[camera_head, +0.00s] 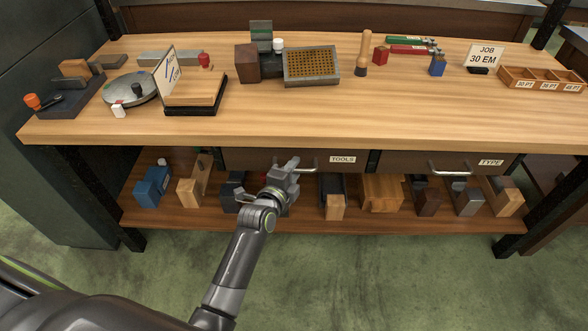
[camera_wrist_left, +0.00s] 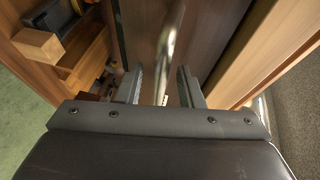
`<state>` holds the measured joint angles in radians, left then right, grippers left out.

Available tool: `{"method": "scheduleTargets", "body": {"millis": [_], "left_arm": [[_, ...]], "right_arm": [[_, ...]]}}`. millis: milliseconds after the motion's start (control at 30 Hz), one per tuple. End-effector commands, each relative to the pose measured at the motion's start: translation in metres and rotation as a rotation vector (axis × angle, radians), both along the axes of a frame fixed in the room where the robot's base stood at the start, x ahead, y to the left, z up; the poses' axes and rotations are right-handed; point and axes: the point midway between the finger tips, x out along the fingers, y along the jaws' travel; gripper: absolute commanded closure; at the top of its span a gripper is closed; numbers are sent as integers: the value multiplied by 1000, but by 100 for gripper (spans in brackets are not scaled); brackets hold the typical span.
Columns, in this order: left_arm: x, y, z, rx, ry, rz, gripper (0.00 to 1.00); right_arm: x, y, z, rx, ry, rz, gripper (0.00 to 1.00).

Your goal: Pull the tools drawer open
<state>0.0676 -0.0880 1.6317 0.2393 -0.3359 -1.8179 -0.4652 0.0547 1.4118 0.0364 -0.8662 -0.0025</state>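The tools drawer (camera_head: 245,159) is a dark brown front under the bench top, marked with a white TOOLS label (camera_head: 342,159). It looks shut. Its silvery bar handle (camera_head: 315,170) shows to the right of my left gripper (camera_head: 291,167), which covers the handle's left part. In the left wrist view, my left gripper's fingers (camera_wrist_left: 160,78) are apart, and the handle (camera_wrist_left: 172,38) runs up the picture in the gap between them. I cannot tell whether a finger touches it. My right gripper is not in view.
A second drawer labelled TYPE (camera_head: 490,162) with its own handle is to the right. Below, a shelf (camera_head: 370,221) holds wooden and metal blocks close under the drawers. The bench top (camera_head: 300,120) has a clear front strip. Green floor lies in front.

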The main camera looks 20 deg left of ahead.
Motion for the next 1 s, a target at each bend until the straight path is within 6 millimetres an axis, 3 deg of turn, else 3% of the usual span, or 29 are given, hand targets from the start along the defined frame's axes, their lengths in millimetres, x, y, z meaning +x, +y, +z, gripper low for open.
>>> {"method": "scheduleTargets", "body": {"millis": [367, 667, 1000], "left_arm": [[6, -1, -1, 1, 0, 0, 66], [6, -1, -1, 0, 0, 0, 100], [6, -1, -2, 0, 1, 0, 100]], "right_arm": [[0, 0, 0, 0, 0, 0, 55], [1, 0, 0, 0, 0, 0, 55], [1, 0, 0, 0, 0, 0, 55]]}}
